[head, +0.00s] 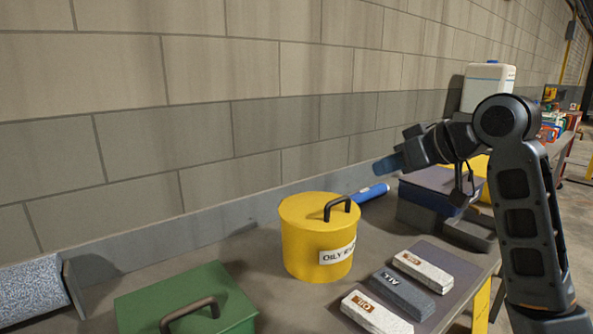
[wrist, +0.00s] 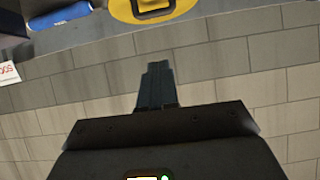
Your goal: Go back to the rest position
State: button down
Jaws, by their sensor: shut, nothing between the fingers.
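My gripper (head: 384,168) is shut and empty, held in the air in front of the wall, up and to the right of the yellow can in the head view. Its fingers point left there. In the wrist view the closed blue-grey fingers (wrist: 157,75) show against the block wall. My arm rises at the right of the head view and bends at the elbow. Nothing touches the fingers.
Three labelled bundles (head: 402,291) lie in front. A white jug (head: 487,88) stands farther back. The wall (head: 200,110) runs behind.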

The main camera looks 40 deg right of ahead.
jog(key=w+a+f+m+t, duration=0.1)
jog(key=a+f+m+t, duration=0.2)
jog(key=a+f, duration=0.9)
jog(key=s+a+f+m, duration=0.1)
jog(key=s+a+f, duration=0.1)
jog(key=f, duration=0.1)
jog(key=s+a+f, duration=0.3)
jog(key=s+a+f+m, duration=0.1)
jog(key=s+a+f, duration=0.1)
jog(key=f, duration=0.1)
jog(key=shift+s+a+f+m+h, duration=0.15)
jog(key=shift+s+a+m+h, duration=0.15)
jog(key=shift+a+h, duration=0.1)
jog(key=shift+h, duration=0.4)
jog(key=s+f, duration=0.1)
jog(key=s+a+f, duration=0.1)
jog(key=s, duration=0.1)
jog(key=s+a, duration=0.1)
jog(key=s, duration=0.1)
jog(key=shift+s+a+f, duration=0.1)
jog(key=shift+a+f, duration=0.1)
jog(key=shift+f, duration=0.2)
jog(key=s+a+n, duration=0.1)
jog(key=s+n, duration=0.1)
jog(key=s, duration=1)
jog(key=s+a+r+n+y, duration=0.1)
jog(key=s+a+n, duration=0.1)
jog(key=s, duration=1)
jog(key=shift+s+r+n, duration=0.3)
jog(key=shift+n, duration=0.3)
